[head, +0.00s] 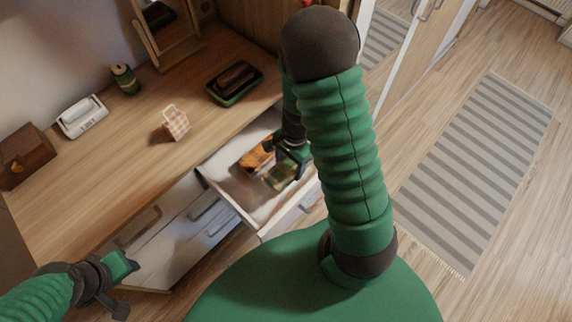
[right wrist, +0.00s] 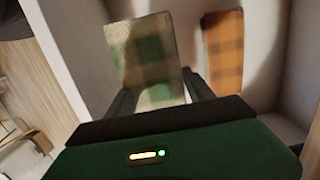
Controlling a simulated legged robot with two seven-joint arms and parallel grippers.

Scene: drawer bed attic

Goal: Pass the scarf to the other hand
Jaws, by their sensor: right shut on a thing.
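A folded green plaid scarf (head: 281,175) is in the open drawer (head: 248,214). My right gripper (head: 292,158) reaches down into the drawer and is shut on this scarf. In the right wrist view the green and pale checked scarf (right wrist: 145,60) shows between the two dark fingers (right wrist: 160,98). A folded orange plaid cloth (head: 257,157) lies beside it in the drawer and also shows in the right wrist view (right wrist: 223,62). My left gripper (head: 122,287) is at the lower left, away from the drawer; its finger gap is unclear.
The wooden desk top (head: 100,187) holds a checked bag (head: 175,123), a dark tray (head: 234,83), a green can (head: 125,79), a white device (head: 82,117) and a wooden box (head: 24,157). A striped rug (head: 478,165) lies on the open floor at right.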

